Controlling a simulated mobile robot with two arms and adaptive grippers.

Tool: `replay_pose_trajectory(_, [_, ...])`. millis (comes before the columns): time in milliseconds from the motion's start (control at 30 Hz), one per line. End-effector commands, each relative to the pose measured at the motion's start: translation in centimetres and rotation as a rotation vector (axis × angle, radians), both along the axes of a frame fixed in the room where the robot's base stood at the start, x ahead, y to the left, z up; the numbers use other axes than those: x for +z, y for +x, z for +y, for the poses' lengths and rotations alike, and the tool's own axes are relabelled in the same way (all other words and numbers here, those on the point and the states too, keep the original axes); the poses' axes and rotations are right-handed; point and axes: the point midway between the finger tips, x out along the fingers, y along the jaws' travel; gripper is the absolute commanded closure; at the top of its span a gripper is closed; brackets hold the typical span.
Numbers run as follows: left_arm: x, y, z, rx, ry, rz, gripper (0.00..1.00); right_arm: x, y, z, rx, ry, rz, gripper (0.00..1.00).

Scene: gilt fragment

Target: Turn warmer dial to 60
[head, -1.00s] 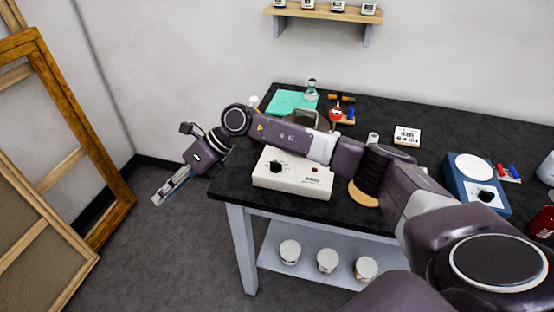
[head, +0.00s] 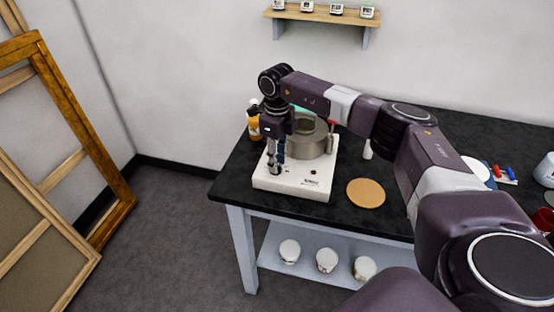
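The warmer (head: 318,185) is a low white box near the left front corner of the black table, with a grey metal pot (head: 310,140) on top. A small dark red knob or light shows on the right of its front panel. My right gripper (head: 275,172) points down at the left of the front panel, where the black dial sits. The fingers look close together there and hide the dial, so I cannot tell whether they touch it or what it reads. My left gripper is not in view.
A round cork mat (head: 366,193) lies right of the warmer. An amber bottle (head: 254,122) stands behind it at the left. A blue device with a white plate (head: 475,168) is partly hidden by my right arm. Several white tubs sit on the lower shelf (head: 345,268).

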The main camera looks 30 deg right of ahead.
Motion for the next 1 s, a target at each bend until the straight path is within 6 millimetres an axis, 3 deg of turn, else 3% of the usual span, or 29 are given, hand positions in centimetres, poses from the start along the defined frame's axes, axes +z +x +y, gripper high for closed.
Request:
replay_pose_trajectory(367, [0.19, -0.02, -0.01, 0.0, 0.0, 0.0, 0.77, -0.87, 0.01, 0.06, 0.001, 0.0, -0.001, 0.74])
replay_pose_trajectory(600, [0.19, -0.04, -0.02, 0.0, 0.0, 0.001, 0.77, -0.84, 0.01, 0.08, 0.001, 0.001, 0.0, 1.0])
replay_pose_trajectory(1000, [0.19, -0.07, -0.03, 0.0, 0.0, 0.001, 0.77, -0.8, 0.02, 0.09, -0.025, 0.002, -0.001, 1.0])
